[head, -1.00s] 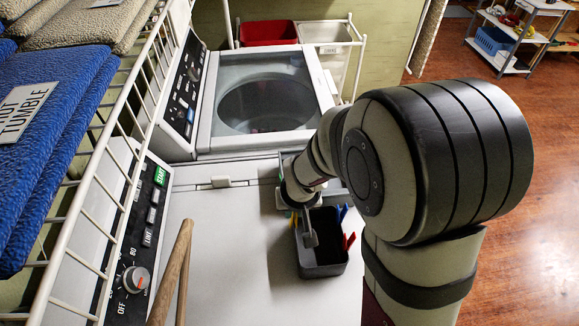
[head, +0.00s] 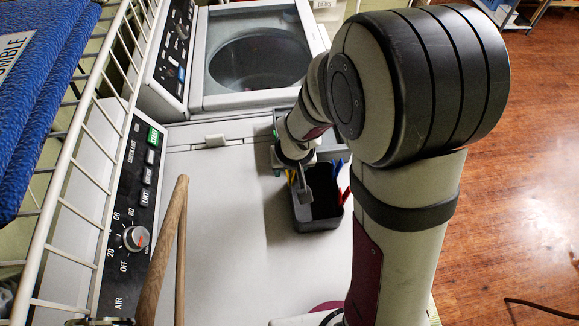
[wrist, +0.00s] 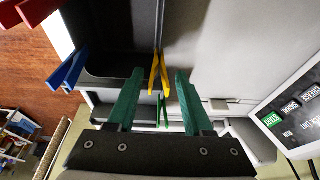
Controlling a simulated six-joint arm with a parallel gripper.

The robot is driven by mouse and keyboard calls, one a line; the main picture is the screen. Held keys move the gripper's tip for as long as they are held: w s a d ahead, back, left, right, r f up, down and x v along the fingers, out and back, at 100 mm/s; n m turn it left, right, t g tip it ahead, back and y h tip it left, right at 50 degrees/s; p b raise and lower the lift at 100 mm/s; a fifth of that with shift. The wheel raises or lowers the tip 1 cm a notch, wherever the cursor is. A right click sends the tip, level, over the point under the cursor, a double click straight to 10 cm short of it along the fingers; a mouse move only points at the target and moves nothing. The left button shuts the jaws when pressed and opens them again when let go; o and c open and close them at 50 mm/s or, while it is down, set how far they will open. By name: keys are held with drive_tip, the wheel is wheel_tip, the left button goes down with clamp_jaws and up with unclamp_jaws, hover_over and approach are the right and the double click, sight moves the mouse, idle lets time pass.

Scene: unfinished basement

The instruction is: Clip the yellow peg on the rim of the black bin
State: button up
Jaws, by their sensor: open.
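The black bin (head: 318,222) is a small dark box on the white machine top. In the wrist view its wall (wrist: 122,82) runs along the upper left. The yellow peg (wrist: 155,70) is at the bin's rim and appears to straddle the wall; it also shows at the bin's left side in the head view (head: 291,177). My gripper (wrist: 160,73) is open, with one green finger on each side of the yellow peg and gaps showing. In the head view my gripper (head: 306,190) is over the bin's left part, and my wrist hides its far side.
A green peg (wrist: 163,112) is close behind the yellow one. A control panel (wrist: 290,118) rises at the right.

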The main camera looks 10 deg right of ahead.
drive_tip(key=v, duration=1.5)
drive_tip(key=s+f+m+g+y, duration=0.1)
drive_tip(key=s+m+g, duration=0.2)
drive_tip(key=s, duration=1.5)
drive_tip(key=shift+s+d+f+m+g+y, duration=0.2)
drive_tip(key=shift+d+m+g+y, duration=0.15)
drive_tip(key=shift+m, duration=0.85)
